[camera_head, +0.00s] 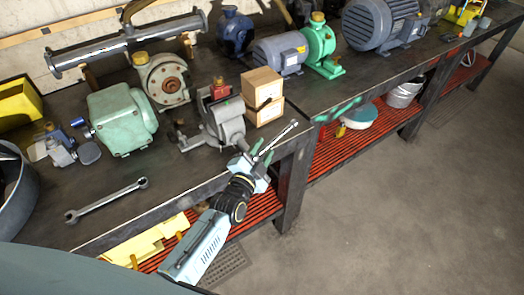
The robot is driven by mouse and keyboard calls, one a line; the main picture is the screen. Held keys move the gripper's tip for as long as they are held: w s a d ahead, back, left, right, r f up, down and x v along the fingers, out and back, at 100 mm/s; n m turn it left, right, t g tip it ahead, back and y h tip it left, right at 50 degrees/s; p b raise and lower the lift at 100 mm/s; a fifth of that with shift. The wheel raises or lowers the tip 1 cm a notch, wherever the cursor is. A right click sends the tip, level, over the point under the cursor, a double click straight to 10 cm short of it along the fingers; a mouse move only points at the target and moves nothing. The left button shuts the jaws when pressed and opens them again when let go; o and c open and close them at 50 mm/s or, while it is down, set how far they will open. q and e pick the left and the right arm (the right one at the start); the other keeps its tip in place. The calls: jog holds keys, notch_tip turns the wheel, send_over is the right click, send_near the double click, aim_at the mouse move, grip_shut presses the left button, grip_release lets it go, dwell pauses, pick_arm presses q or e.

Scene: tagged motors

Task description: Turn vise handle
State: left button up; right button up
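The grey vise (226,121) stands at the front edge of the workbench, near the bench corner. Its handle (281,137) is a thin silver bar that slants up to the right past the front edge. The gripper hides part of the vise's front screw. My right gripper is not in view.
Two small wooden boxes (262,86) stand right behind the vise. A green motor (122,119) and a wrench (105,200) are on the bench (160,185) to the left. Below is a red slatted shelf (338,158) with a dark bench leg (293,185). Open floor lies to the right.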

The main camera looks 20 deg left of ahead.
pick_arm(q)
jog(key=shift+c, duration=0.3)
grip_shut()
